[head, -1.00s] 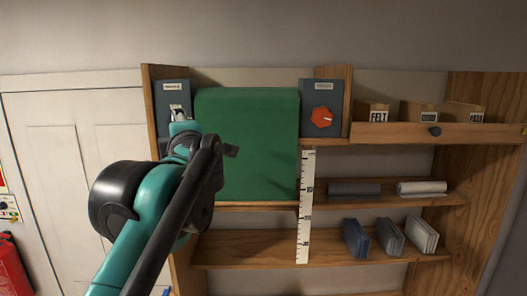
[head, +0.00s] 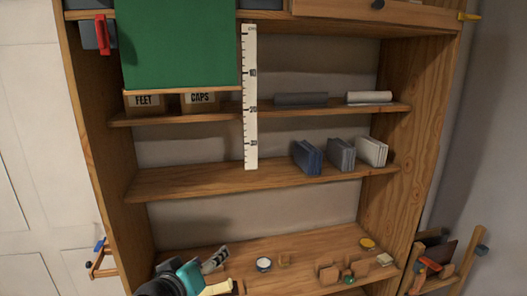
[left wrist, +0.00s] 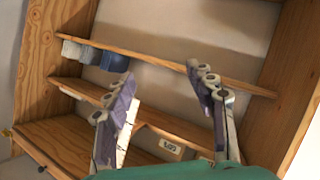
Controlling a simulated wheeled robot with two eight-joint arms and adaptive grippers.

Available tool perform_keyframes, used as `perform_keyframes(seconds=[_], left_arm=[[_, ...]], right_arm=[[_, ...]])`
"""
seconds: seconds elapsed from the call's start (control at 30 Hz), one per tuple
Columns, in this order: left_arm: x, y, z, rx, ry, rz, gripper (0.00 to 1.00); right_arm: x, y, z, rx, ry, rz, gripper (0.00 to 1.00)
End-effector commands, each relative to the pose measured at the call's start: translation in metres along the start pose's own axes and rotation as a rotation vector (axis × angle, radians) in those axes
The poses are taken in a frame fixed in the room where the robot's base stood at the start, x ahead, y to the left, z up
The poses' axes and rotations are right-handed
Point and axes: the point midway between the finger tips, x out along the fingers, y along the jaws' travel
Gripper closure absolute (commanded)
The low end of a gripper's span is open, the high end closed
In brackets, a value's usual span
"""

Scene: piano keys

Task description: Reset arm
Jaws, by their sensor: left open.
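My left arm shows at the bottom of the head view, with its teal and black wrist low at the frame edge. My left gripper (head: 222,272) is in front of the lowest visible shelf (head: 312,247), with its fingers spread and nothing between them. In the left wrist view the open gripper (left wrist: 163,76) points towards the wooden shelving, with empty space between its pale, jointed fingers. My right gripper is in neither view. No piano keys can be made out.
A green panel (head: 180,45) and a white ruler (head: 250,105) hang at the shelving's front. Books (head: 340,155) stand on the middle shelf. Small items, including a round white-topped tin (head: 264,264), sit on the lowest shelf. A wooden rack (head: 438,262) is at the right.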

Motion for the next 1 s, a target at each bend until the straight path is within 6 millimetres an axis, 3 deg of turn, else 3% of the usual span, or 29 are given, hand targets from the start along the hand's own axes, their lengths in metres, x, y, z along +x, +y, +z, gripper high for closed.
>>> perform_keyframes(seconds=[0.03,0.2,0.3,0.4,0.5,0.6,1.0], left_arm=[[0.009,-0.025,0.046,0.043,-0.049,-0.024,0.44],[0.017,-0.095,0.163,0.191,-0.229,-0.127,0.44],[0.016,-0.136,0.221,0.263,-0.323,-0.194,0.44],[0.012,-0.17,0.264,0.317,-0.398,-0.253,0.44],[0.007,-0.192,0.29,0.351,-0.448,-0.295,0.44],[0.004,-0.203,0.302,0.368,-0.473,-0.318,0.44],[0.002,-0.204,0.303,0.372,-0.48,-0.324,0.44]], right_arm=[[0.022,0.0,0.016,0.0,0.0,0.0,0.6],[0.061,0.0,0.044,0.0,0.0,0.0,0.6],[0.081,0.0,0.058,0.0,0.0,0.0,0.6],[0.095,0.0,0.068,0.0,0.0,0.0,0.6],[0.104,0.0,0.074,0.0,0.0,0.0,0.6],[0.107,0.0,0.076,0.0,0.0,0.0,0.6],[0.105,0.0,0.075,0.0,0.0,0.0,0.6]])
